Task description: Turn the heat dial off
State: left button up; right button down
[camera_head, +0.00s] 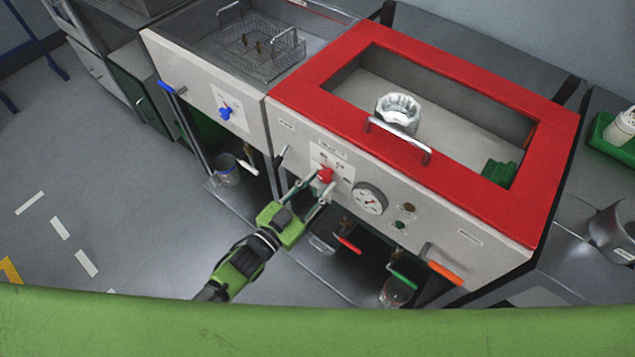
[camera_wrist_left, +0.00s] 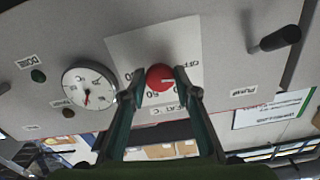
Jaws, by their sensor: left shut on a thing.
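The red heat dial (camera_head: 325,175) sits on the white front panel of the red-rimmed machine, left of the round gauge. My left gripper (camera_head: 318,185) reaches it from below left, with its fingers on either side of the dial. In the left wrist view the red dial (camera_wrist_left: 159,77) lies between the two fingertips (camera_wrist_left: 160,84), which are shut on it. The plate (camera_wrist_left: 140,45) around the dial carries printed numbers and lettering, partly hidden by the fingers. I cannot read the dial's setting for certain. My right gripper is not in view.
A round gauge (camera_head: 369,198) is right of the dial, with small buttons (camera_head: 410,208) beyond it. A black lever (camera_head: 282,156) is to its left. An orange handle (camera_head: 443,272) sticks out lower right. A blue dial (camera_head: 225,113) is on the neighbouring unit. Open floor lies left.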

pick_arm(q)
jog(key=shift+r+n, duration=0.15)
jog(key=shift+n, duration=0.65)
jog(key=o, duration=1.1)
jog(key=shift+w+d, duration=0.1)
jog(key=shift+c, duration=0.2)
jog(key=v, duration=1.2)
